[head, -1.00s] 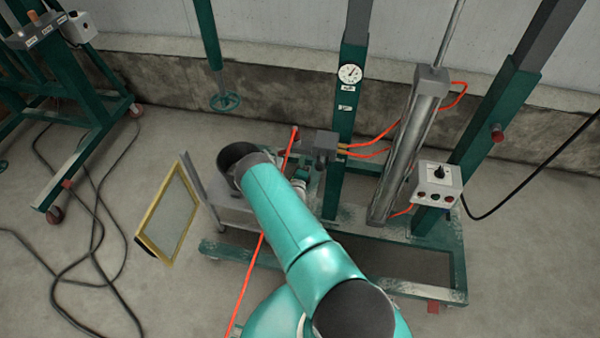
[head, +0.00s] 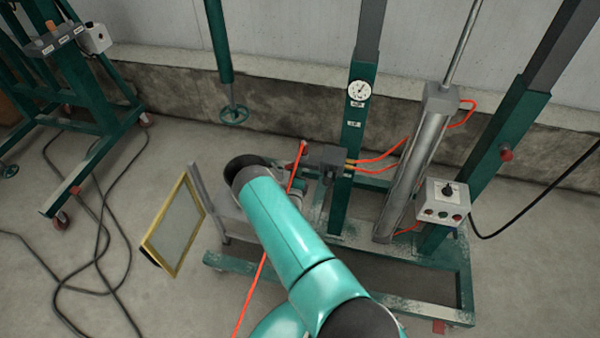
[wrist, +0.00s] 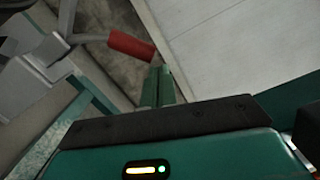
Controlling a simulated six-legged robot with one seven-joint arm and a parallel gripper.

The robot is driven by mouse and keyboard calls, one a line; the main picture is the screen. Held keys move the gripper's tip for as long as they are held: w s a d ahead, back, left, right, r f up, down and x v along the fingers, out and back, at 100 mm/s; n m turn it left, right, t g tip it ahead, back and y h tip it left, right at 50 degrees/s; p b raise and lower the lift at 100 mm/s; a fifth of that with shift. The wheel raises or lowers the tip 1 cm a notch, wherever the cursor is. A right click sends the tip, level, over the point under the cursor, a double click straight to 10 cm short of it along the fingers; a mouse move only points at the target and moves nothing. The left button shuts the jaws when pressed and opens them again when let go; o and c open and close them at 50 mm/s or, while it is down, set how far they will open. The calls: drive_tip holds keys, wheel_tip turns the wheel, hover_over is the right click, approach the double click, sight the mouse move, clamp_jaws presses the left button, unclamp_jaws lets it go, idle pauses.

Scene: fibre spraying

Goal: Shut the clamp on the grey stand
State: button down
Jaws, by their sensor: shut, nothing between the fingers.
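The grey stand (head: 236,220) is left of centre in the head view, partly hidden behind my arm. In the wrist view, a red handle grip (wrist: 130,45) on a metal rod lies just beyond and left of my fingertips. Grey metal parts (wrist: 35,60) stand at its left; they appear to belong to the clamp, but its jaw state cannot be told. My gripper (wrist: 157,75) has its two narrow green fingers together, with nothing between them. Whether they touch the red grip cannot be told. In the head view my arm hides the gripper.
A yellow-framed panel (head: 174,228) stands left of the grey stand. A green frame with a gauge (head: 358,91), a cylinder (head: 412,165) and a control box (head: 442,202) is at the right. An orange hose (head: 255,284) passes my arm. Black cables (head: 100,215) lie on the left floor.

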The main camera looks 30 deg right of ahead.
drive_tip(key=shift+w+a+r, duration=0.1)
drive_tip(key=shift+w+r, duration=0.05)
drive_tip(key=shift+r, duration=0.05)
drive_tip(key=w+a+r+n, duration=0.3)
drive_tip(key=w+a+n, duration=0.4)
drive_tip(key=n, duration=0.3)
drive_tip(key=shift+w+r+g, duration=0.3)
drive_tip(key=shift+w, duration=0.25)
drive_tip(key=shift+a+y, duration=0.2)
drive_tip(key=shift+y, duration=0.1)
idle(0.4)
